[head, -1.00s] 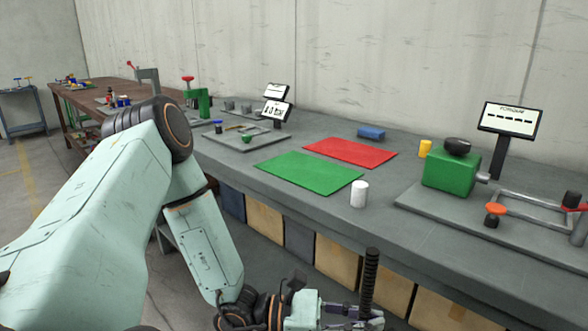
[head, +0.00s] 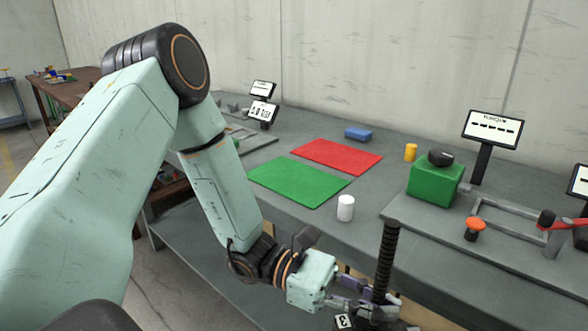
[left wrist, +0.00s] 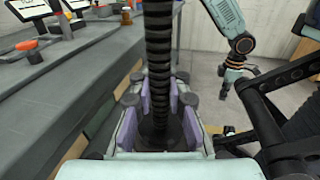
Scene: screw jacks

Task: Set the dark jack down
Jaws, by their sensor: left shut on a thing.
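The dark jack (head: 387,260) is a tall black threaded screw on a dark base low in the head view. A white tag with a 3 shows at its foot. My left gripper (head: 372,298) is shut around the jack's lower part and holds it upright in front of the bench edge. In the left wrist view the dark screw (left wrist: 159,55) stands between the purple-grey fingers of my left gripper (left wrist: 162,103). Another teal arm, seemingly my right, hangs at the upper right of that view; its small dark end (left wrist: 226,88) is too small to read.
On the bench lie a green mat (head: 300,182) and a red mat (head: 337,154). A white cylinder (head: 345,208) stands near the front edge. Bare bench surrounds the mats.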

